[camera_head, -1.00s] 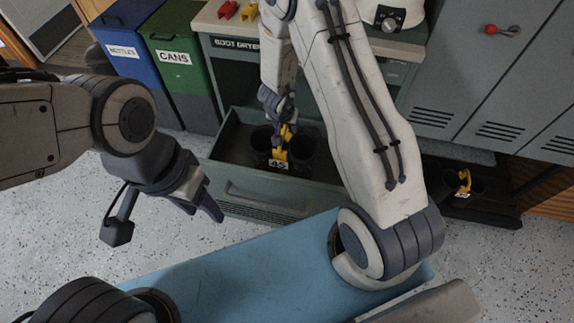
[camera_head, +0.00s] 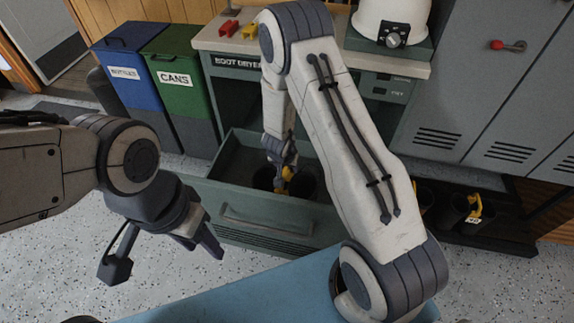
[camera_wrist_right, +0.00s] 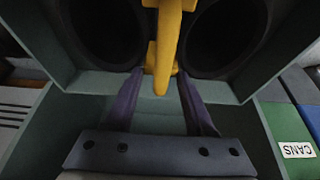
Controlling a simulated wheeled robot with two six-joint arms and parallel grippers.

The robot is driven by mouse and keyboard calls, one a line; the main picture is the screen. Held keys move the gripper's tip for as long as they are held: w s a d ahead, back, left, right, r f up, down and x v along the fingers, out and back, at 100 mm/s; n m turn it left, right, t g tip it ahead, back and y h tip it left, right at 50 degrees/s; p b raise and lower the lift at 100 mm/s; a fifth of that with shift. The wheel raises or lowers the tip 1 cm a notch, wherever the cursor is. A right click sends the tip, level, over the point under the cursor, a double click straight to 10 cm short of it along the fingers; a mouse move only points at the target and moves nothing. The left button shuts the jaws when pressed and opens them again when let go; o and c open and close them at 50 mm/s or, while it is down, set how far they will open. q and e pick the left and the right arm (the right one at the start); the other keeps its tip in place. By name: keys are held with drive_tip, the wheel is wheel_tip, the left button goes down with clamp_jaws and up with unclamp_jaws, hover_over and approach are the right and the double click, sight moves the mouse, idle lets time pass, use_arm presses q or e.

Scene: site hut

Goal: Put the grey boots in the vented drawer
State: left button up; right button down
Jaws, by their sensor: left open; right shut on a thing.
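The dark boots, a pair, stand in the open drawer, mostly hidden by its front; one boot (camera_head: 305,182) shows right of my gripper. In the right wrist view their round openings (camera_wrist_right: 222,38) lie either side of a yellow clip (camera_wrist_right: 166,45). My right gripper (camera_head: 285,168) reaches down into the drawer, shut on the clip, with a finger on each side of it (camera_wrist_right: 160,88). The vented drawer (camera_head: 282,226) is pulled out under the boot dryer, slots low on its front. My left gripper (camera_head: 203,245) is open and empty, left and in front of the drawer.
Another dark pair with a yellow clip (camera_head: 475,207) sits on a low black rack (camera_head: 490,238) at right, partly behind my right arm. Blue (camera_head: 128,72) and green (camera_head: 180,85) bins stand left of the dryer. Grey lockers (camera_head: 480,100) stand right. A blue surface (camera_head: 250,295) lies in front.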

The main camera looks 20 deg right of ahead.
drive_tip(key=shift+w, duration=0.1)
drive_tip(key=shift+c, duration=1.2)
unclamp_jaws()
drive_tip(key=shift+f, duration=0.1)
